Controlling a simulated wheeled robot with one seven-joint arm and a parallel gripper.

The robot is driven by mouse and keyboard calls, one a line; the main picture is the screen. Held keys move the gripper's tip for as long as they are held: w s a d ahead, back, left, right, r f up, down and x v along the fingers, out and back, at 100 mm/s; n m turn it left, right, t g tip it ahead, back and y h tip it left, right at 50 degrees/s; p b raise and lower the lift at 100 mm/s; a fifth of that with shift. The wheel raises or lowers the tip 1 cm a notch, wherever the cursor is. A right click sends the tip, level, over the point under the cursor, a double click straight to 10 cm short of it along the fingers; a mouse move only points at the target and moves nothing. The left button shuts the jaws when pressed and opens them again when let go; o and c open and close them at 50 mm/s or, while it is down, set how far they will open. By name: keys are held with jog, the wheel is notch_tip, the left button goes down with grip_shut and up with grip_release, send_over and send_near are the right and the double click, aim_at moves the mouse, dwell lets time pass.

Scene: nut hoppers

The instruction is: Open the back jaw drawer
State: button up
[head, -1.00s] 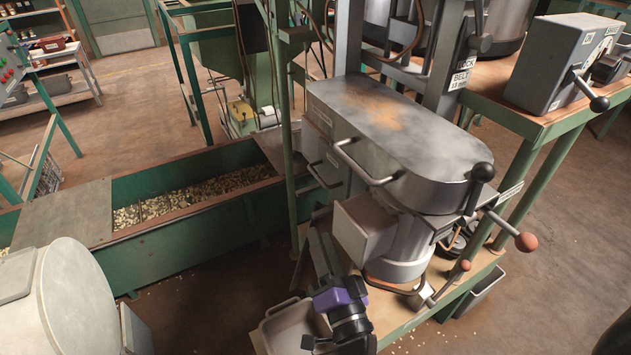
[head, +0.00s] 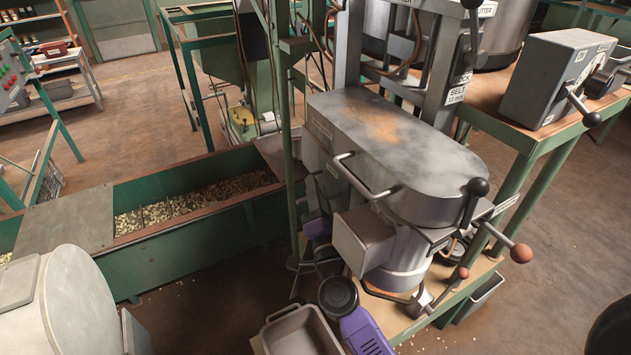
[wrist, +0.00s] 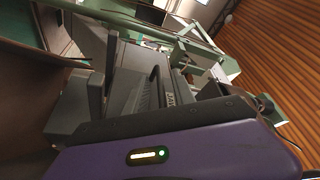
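The grey machine (head: 395,140) with a rounded, stained metal top stands on a green-legged bench. Its left side, where the jaw drawers seem to be, is mostly hidden behind a green post and my arm in the head view. In the wrist view a dark grey front with a partly readable label (wrist: 170,93) lies ahead of my gripper (wrist: 155,72), between its fingers as far as I can tell. The fingers look spread apart and I see nothing held. In the head view the fingertips are hidden; my purple and black wrist reaches up beside the machine's left side.
A green post (head: 289,150) stands close to the machine's left side. A grey bin (head: 300,335) is below, beside my arm. A green trough (head: 195,225) of nuts runs along the left. A bar handle (head: 360,178) and ball-ended levers (head: 521,253) stick out of the machine.

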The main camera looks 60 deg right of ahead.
jog(key=shift+x, duration=0.9)
grip_shut()
dwell(0.9)
